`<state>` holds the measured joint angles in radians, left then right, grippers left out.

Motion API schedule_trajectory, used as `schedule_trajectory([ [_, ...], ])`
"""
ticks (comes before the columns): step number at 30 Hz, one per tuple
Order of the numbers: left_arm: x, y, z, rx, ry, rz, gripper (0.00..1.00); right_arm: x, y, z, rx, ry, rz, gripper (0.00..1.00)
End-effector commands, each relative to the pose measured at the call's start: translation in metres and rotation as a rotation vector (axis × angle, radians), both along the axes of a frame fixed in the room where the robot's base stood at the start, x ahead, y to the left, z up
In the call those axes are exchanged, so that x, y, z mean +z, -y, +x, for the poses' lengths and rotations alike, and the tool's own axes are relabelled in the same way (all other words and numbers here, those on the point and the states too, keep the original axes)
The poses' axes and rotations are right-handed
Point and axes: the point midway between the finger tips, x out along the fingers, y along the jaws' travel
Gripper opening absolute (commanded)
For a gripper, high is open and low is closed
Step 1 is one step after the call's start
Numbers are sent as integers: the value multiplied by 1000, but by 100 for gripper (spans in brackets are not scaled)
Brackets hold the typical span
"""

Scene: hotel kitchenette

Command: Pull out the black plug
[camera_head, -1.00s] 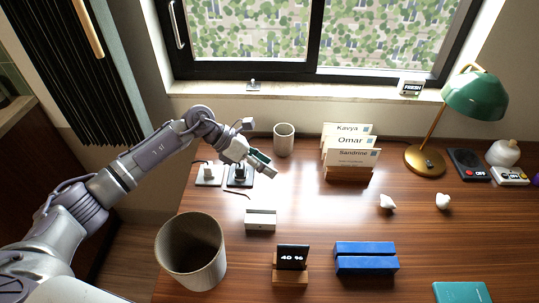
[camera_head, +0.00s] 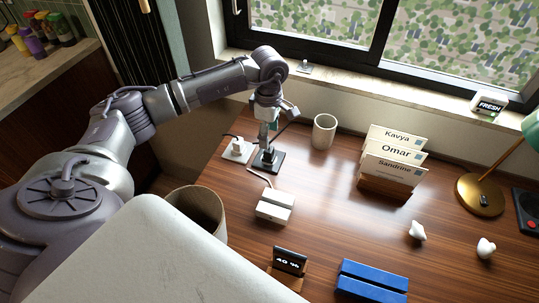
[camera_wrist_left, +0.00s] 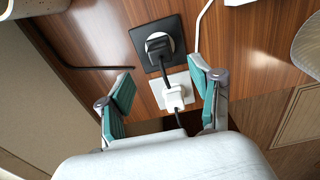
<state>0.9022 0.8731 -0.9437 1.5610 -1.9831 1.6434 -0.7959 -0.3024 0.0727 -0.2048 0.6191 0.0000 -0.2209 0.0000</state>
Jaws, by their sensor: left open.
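The black plug (camera_wrist_left: 158,46) sits in a round socket on a black square plate (camera_wrist_left: 139,37), with a dark cable leaving it. In the head view the black plate (camera_head: 275,167) lies on the desk's left end, and my gripper partly hides the plug. A white plug (camera_wrist_left: 174,98) sits in a white plate (camera_wrist_left: 154,91) beside it; it also shows in the head view (camera_head: 238,147). My left gripper (camera_head: 270,128) points down above the black plate. Its teal-padded fingers (camera_wrist_left: 160,72) are open and empty, with both plugs visible between or beyond them. My right gripper is not in view.
A round bin (camera_head: 205,210) stands at the desk's left edge. A cup (camera_head: 324,131), card holder (camera_head: 384,188), white block (camera_head: 275,205), small display (camera_head: 290,261) and blue block (camera_head: 372,281) stand around. The window sill (camera_head: 350,98) is behind.

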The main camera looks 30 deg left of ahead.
Motion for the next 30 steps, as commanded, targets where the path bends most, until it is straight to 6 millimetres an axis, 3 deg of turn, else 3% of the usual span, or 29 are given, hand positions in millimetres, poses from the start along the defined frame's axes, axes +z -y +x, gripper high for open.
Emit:
schedule_trajectory([
  [5,-21,0,0,1,-1,-1,65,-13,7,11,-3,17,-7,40],
  [18,-81,0,0,1,0,-1,65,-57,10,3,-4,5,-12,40],
  [30,-84,0,0,1,0,-1,65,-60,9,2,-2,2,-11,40],
])
